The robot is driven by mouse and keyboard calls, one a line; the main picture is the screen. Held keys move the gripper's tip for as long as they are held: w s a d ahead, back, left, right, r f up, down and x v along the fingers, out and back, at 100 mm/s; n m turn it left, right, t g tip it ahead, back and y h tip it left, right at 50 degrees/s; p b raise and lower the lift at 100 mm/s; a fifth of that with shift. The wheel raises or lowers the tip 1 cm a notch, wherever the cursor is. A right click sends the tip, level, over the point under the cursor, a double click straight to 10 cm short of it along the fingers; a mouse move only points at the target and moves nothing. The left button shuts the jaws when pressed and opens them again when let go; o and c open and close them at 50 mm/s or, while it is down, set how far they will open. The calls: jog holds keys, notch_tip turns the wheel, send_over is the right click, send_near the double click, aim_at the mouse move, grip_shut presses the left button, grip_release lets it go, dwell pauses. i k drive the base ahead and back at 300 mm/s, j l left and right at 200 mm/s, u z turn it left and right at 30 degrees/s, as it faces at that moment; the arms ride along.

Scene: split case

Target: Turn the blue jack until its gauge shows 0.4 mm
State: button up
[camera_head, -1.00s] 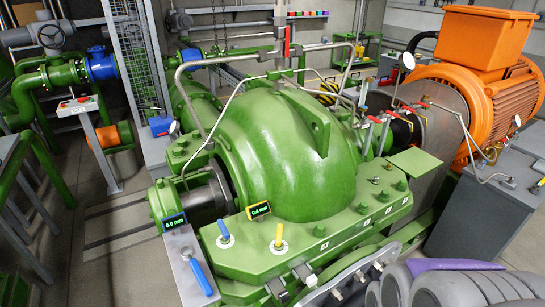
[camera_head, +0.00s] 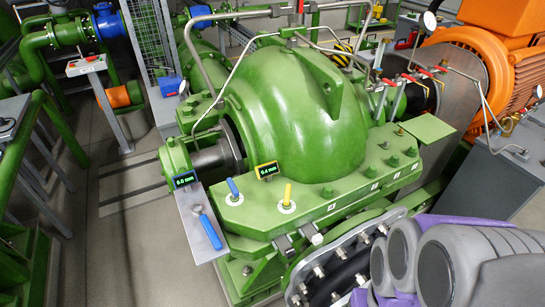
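The blue jack (camera_head: 234,188) stands upright in the green flange of the split case (camera_head: 290,110), near its front left corner. A yellow jack (camera_head: 287,197) stands in the same flange to its right. A small display (camera_head: 186,181) at the left, with a bluish frame, appears to read 0.0 mm. A yellow-framed display (camera_head: 267,170) behind the yellow jack reads 0.4 mm. A blue-handled tool (camera_head: 210,230) lies on a grey plate (camera_head: 190,212) left of the flange. My gripper cannot be made out; only grey and purple parts of my arm show at lower right.
A bolted dark-and-green flange (camera_head: 340,265) sits low in front of the case. Pipes arch over the case. An orange motor (camera_head: 490,75) and a grey cabinet (camera_head: 475,185) stand at the right. The floor (camera_head: 125,230) at the left is clear.

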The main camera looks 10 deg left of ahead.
aim_at(234, 191)
jog(key=u, duration=1.35)
